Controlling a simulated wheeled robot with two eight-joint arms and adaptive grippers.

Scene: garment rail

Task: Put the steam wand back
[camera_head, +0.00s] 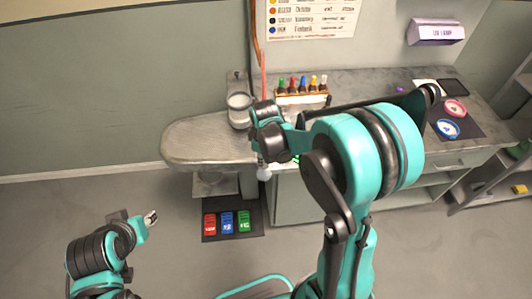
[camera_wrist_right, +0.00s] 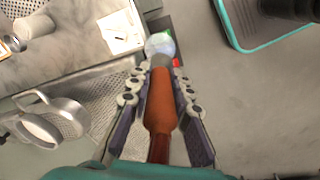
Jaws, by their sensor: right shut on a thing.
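My right gripper (camera_wrist_right: 160,78) is shut around the brown-orange handle of the steam wand (camera_wrist_right: 162,100). The wand's pale round head sticks out beyond the fingertips. In the head view my right gripper (camera_head: 266,128) is over the front edge of the counter, and the wand's pale head (camera_head: 264,173) hangs below it. An orange-red cord (camera_head: 258,50) runs up the wall above the gripper. My left gripper (camera_head: 150,217) is low at the left, over the floor and away from the counter. Its fingers are too small to judge. I cannot make out the wand's holder.
A dark mat (camera_head: 232,232) with red, blue and green items lies below. Pink and blue round pieces lie at the right.

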